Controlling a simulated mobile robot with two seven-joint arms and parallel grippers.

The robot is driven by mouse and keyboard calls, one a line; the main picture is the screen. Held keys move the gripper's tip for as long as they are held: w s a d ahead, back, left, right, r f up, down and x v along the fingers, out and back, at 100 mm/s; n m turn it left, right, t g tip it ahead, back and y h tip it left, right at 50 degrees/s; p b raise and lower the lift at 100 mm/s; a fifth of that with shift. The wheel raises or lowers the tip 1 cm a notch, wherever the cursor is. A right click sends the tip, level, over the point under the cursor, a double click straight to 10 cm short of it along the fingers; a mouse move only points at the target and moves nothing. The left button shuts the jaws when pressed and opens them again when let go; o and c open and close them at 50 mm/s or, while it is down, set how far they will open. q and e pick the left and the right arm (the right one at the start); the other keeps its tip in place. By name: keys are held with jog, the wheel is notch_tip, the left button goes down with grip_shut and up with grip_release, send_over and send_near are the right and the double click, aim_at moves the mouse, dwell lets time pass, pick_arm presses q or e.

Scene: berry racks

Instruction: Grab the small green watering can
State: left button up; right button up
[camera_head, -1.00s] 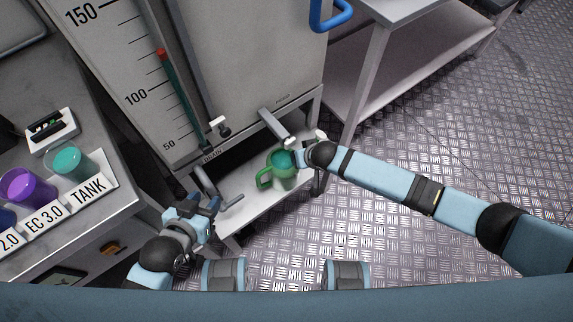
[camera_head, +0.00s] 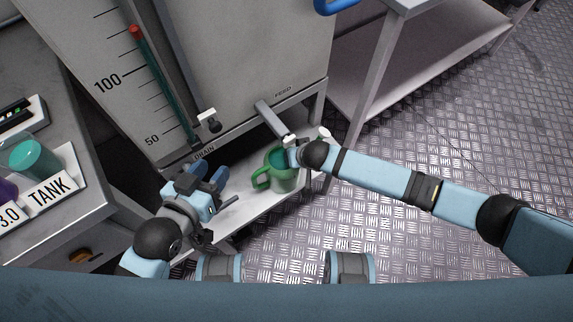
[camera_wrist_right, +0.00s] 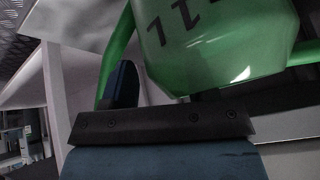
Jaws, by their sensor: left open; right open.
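The small green watering can (camera_head: 283,179) stands on the low white shelf (camera_head: 258,200) under the grey tank, with its handle toward the left. My right arm reaches in from the right and its hand is at the can's upper right side. The right wrist view shows the green can (camera_wrist_right: 220,45) large and close, with dark markings on it, just beyond my right gripper (camera_wrist_right: 160,110). The right gripper is open; its far fingertip is partly hidden. My left gripper (camera_head: 212,180) is open and empty, left of the can and apart from it, near the shelf's left end.
The tank's drain valve (camera_head: 209,121) and feed pipe (camera_head: 272,118) hang above the shelf. A side table with a teal cup (camera_head: 35,159) stands at left. A metal rack (camera_head: 400,60) stands at upper right. The patterned floor at right is clear.

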jog(key=shift+c, duration=0.5)
grip_shut()
jog(key=shift+s, duration=0.1)
dwell(0.7)
jog(key=shift+a+r, duration=0.1)
